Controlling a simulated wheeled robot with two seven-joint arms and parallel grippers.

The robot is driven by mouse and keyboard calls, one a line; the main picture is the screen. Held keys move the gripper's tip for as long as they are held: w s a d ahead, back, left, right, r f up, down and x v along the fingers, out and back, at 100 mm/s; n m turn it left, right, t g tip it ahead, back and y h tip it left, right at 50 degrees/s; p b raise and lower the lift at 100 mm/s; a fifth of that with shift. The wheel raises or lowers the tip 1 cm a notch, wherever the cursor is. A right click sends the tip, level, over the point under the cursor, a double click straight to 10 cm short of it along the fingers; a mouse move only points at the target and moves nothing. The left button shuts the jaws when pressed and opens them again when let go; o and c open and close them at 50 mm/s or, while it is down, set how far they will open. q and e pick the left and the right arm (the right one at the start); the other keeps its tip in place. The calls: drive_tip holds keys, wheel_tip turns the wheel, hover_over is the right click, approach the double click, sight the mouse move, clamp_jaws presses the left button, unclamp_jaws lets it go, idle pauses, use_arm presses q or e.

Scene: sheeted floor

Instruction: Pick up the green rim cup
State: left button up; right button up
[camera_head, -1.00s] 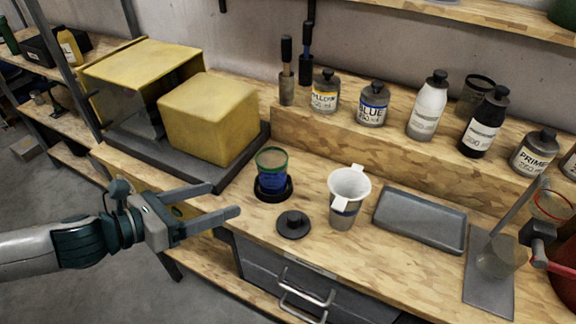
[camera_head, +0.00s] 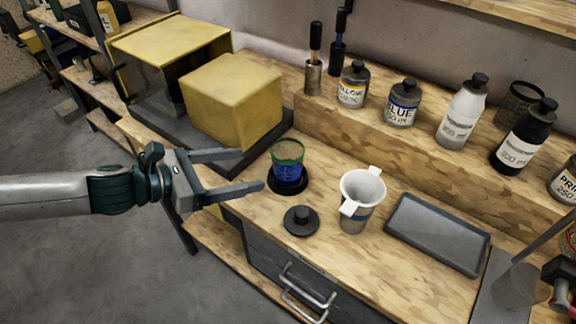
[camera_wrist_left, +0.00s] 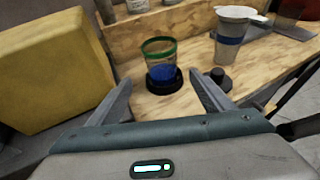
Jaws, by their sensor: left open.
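The green rim cup (camera_head: 288,163) is clear with a green rim and blue contents. It stands upright on a black round base (camera_head: 272,186) on the wooden bench. In the left wrist view the cup (camera_wrist_left: 158,62) shows ahead, between the two fingers and beyond their tips. My left gripper (camera_head: 254,171) is open and empty, to the left of the cup and apart from it; it also shows in the left wrist view (camera_wrist_left: 160,84).
A black lid (camera_head: 301,220) and a white cup with tabs (camera_head: 362,190) stand close to the right of the cup. A yellow block (camera_head: 233,100) sits behind left. A grey tray (camera_head: 438,234) lies at right. Bottles, such as the blue-labelled one (camera_head: 401,113), stand on the raised shelf.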

sight(274, 165)
use_arm(q)
drive_tip(key=p+x, duration=0.1)
drive_tip(key=x, duration=0.9)
drive_tip(key=shift+s+d+r+p, duration=0.1)
drive_tip(key=shift+p, duration=0.3)
drive_tip(key=shift+w+d, duration=0.2)
drive_tip(key=shift+d, duration=0.05)
drive_tip(key=shift+f, duration=0.2)
drive_tip(key=shift+d, duration=0.1)
use_arm(e)
drive_tip(key=s+d+f+g, duration=0.1)
drive_tip(key=s+d, duration=0.1)
drive_tip(key=s, duration=0.4)
drive_tip(key=shift+d+g+h, duration=0.3)
drive_tip(key=shift+d, duration=0.05)
drive_tip(key=shift+w, duration=0.1)
